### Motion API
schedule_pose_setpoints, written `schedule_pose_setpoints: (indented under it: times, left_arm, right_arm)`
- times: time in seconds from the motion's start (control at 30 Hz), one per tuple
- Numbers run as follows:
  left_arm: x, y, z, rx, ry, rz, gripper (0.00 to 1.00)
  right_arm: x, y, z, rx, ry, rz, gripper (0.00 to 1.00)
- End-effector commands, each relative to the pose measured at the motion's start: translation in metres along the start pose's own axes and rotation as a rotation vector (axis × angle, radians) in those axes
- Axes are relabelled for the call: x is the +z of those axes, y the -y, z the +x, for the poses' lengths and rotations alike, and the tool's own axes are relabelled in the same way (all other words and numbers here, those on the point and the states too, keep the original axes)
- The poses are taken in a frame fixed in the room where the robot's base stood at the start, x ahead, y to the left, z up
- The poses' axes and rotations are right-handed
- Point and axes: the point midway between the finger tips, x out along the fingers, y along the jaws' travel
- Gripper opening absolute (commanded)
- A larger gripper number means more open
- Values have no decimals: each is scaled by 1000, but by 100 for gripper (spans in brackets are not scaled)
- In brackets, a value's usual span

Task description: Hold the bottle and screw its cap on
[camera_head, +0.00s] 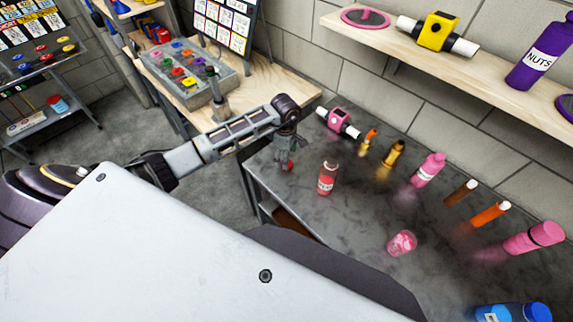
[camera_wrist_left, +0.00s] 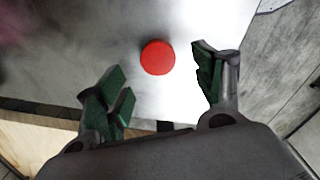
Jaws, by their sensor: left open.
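A small red bottle (camera_head: 327,180) with a label stands upright on the grey metal table (camera_head: 350,225); its neck shows no red cap. A red round cap (camera_head: 288,166) is at the table's left part, left of the bottle. In the left wrist view the cap (camera_wrist_left: 157,57) shows as a plain red disc between and beyond the fingers. My left gripper (camera_head: 286,158) is over the cap, pointing down. In the wrist view its green-padded fingers (camera_wrist_left: 160,80) are spread with nothing between the pads. My right gripper is out of view.
Behind the bottle stand a pink bottle (camera_head: 428,169), orange and brown bottles, and a pink-and-black device (camera_head: 339,122). A pink glass-like jar (camera_head: 402,243) is to the right. A wooden shelf (camera_head: 480,75) overhangs the back. The table around the red bottle is clear.

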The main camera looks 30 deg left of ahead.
Motion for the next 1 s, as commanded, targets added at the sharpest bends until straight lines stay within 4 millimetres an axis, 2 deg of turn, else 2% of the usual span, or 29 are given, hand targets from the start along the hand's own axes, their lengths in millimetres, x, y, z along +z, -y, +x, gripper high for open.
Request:
schedule_pose_setpoints:
  times: [0.6, 1.0]
  left_arm:
    - [3, -2, 46, -1, 0, 0, 68]
    - [3, -2, 49, 0, 0, 0, 68]
  right_arm:
    - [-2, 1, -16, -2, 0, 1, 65]
    - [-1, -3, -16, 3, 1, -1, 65]
